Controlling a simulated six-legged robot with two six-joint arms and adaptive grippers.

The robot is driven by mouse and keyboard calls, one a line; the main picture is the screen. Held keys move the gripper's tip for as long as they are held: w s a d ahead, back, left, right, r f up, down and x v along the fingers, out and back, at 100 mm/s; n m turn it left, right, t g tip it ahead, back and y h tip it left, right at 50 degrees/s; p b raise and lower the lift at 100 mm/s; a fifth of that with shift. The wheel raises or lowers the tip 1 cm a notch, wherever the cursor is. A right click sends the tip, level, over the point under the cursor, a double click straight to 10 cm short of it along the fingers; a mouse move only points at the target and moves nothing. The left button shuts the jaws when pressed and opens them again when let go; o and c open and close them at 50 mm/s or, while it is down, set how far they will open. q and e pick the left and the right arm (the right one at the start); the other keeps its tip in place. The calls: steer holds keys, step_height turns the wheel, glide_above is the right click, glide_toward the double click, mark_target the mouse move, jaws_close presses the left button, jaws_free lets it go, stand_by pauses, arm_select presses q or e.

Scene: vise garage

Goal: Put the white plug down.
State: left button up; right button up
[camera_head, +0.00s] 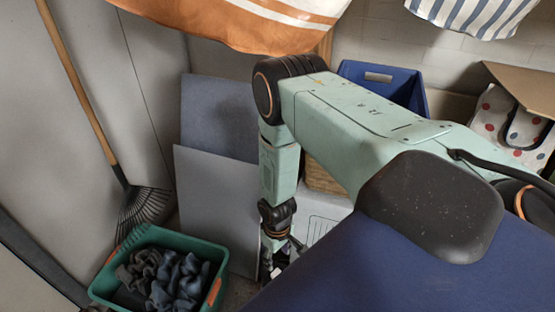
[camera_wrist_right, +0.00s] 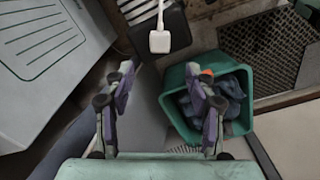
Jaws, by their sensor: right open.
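The white plug (camera_wrist_right: 160,41) shows at the top middle of the right wrist view, with a white cord running up from it. It appears to lie on or over a black ribbed object (camera_wrist_right: 172,18). My right gripper (camera_wrist_right: 161,82) is open and empty, with the plug beyond its fingertips and apart from them. In the head view my right gripper (camera_head: 273,258) hangs down at the lower middle, partly hidden, and I cannot see the plug there. My left gripper is in neither view.
A green tub (camera_head: 221,276) with dark cloths stands left of the right gripper. Grey boards (camera_head: 210,190) lean behind it. A rake (camera_head: 138,205) leans at the left. A blue crate (camera_head: 415,97) is behind the arm. A pale grooved panel (camera_wrist_right: 50,60) lies left in the wrist view.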

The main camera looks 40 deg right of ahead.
steer(key=s+a+r, duration=0.5)
steer(key=s, duration=0.5)
steer(key=s+a+r+m, duration=0.1)
steer(key=s+a+r, duration=0.4)
steer(key=s, duration=0.5)
steer(key=shift+s+r+p, duration=0.3)
steer(key=shift+r+p, duration=0.1)
steer(key=shift+r, duration=0.35)
steer(key=shift+a, duration=0.1)
steer(key=c, duration=0.4)
steer(key=shift+o, duration=0.2)
steer(key=shift+w, duration=0.1)
steer(key=shift+a, duration=0.1)
